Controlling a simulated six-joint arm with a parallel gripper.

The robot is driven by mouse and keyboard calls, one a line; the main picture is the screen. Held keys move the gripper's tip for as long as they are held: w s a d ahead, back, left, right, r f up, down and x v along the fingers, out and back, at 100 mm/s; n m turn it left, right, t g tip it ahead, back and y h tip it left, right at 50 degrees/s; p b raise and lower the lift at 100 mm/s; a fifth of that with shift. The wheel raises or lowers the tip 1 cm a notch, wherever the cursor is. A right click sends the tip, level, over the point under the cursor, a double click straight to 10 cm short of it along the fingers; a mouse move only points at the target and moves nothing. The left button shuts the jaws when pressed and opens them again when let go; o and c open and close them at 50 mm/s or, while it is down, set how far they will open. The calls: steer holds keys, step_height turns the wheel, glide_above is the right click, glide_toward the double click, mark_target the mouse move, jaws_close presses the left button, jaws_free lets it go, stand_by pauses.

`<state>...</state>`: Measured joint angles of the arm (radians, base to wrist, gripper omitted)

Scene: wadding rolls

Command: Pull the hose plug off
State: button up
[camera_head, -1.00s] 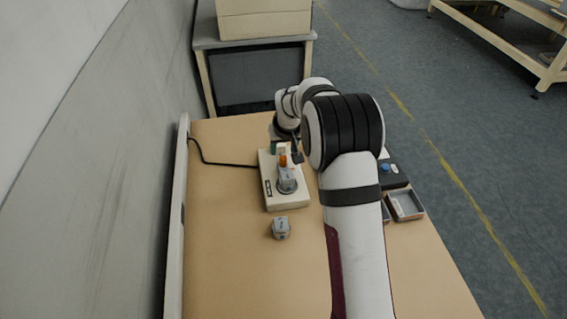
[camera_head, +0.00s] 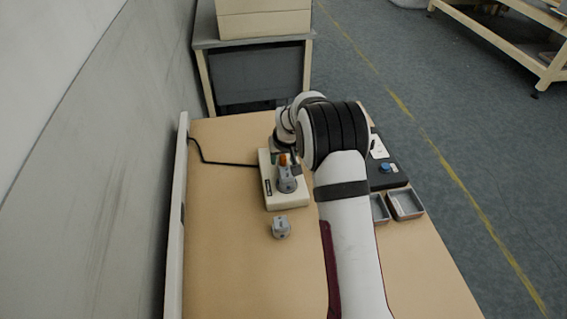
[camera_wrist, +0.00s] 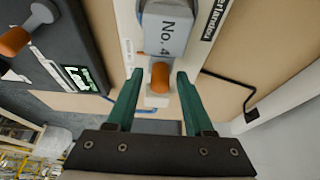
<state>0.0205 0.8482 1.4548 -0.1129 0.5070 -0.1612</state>
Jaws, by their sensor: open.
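An orange plug (camera_wrist: 160,76) sticks out of a grey block (camera_wrist: 165,30) marked "No. 4" in the wrist view. In the head view the orange piece (camera_head: 282,159) and the grey block (camera_head: 286,180) are on a cream base unit (camera_head: 290,198). My gripper (camera_wrist: 160,73) has two green fingers, open, one on each side of the orange plug. A gap shows on both sides, so the fingers do not appear to touch it. In the head view the gripper is mostly hidden behind my arm.
A loose grey block (camera_head: 281,227) stands on the table in front of the base unit. A black device (camera_head: 385,178) with a blue knob and grey trays (camera_head: 405,204) are at right. Another orange-ended part (camera_wrist: 14,41) is at left in the wrist view. A black cable (camera_head: 225,163) runs left.

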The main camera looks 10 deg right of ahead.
steer(key=c, duration=0.7)
steer(key=shift+w, duration=2.4)
steer(key=o, duration=0.7)
steer(key=shift+r, duration=0.15)
step_height(320, 180, up, 7)
